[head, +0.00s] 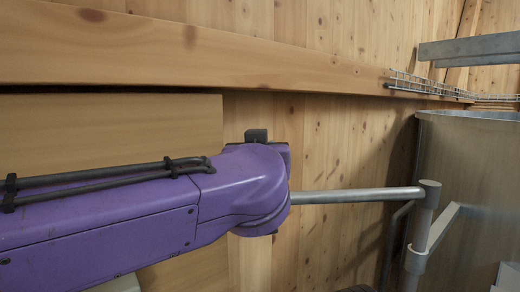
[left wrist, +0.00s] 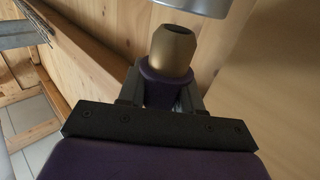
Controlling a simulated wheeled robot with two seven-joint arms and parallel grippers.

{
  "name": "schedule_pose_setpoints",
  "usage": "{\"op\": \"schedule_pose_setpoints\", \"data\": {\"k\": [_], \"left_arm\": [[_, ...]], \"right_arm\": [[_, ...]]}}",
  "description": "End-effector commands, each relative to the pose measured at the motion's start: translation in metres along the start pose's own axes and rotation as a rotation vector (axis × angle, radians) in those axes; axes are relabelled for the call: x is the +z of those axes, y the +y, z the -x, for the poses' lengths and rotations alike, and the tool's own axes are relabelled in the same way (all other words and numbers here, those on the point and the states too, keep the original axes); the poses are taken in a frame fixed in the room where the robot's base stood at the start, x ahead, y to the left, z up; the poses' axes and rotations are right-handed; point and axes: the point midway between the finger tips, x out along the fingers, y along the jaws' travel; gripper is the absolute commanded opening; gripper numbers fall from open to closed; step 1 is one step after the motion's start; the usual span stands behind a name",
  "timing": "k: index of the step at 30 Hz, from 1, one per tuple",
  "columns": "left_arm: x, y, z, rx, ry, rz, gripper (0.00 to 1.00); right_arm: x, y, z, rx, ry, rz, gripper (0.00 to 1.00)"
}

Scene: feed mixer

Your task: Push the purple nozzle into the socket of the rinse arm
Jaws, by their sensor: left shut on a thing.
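My left gripper (left wrist: 160,98) shows in the left wrist view, shut on the purple nozzle (left wrist: 160,88). The nozzle has a purple collar and a brass-coloured tip (left wrist: 172,52) that points away from the gripper. A round silver metal part (left wrist: 190,6), apparently the socket end of the rinse arm, is cut by the top edge just beyond the tip. A narrow gap shows between them in the picture. In the head view the grey pipe of the rinse arm (head: 355,195) runs from a post to behind my purple left arm, which hides the gripper, nozzle and socket. My right gripper is not in view.
A large metal drum (head: 468,165) stands at the right, beside the grey post (head: 424,225) that carries the pipe. A wooden beam (head: 200,55) crosses the plank wall behind my arm. A wire cable tray (head: 430,86) runs along the beam's right end.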

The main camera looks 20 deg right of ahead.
Motion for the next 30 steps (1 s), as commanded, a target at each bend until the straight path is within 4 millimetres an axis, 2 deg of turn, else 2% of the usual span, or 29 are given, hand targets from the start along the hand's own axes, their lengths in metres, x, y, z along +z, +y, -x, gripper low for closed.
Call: {"op": "schedule_pose_setpoints", "data": {"k": [15,30], "left_arm": [[-0.0018,-0.0002,-0.0002,0.000,0.000,-0.001,0.00],[0.0037,-0.0002,-0.0002,0.000,0.000,0.000,0.00]], "right_arm": [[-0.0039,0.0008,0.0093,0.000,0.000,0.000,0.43],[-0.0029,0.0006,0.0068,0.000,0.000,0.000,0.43]]}}
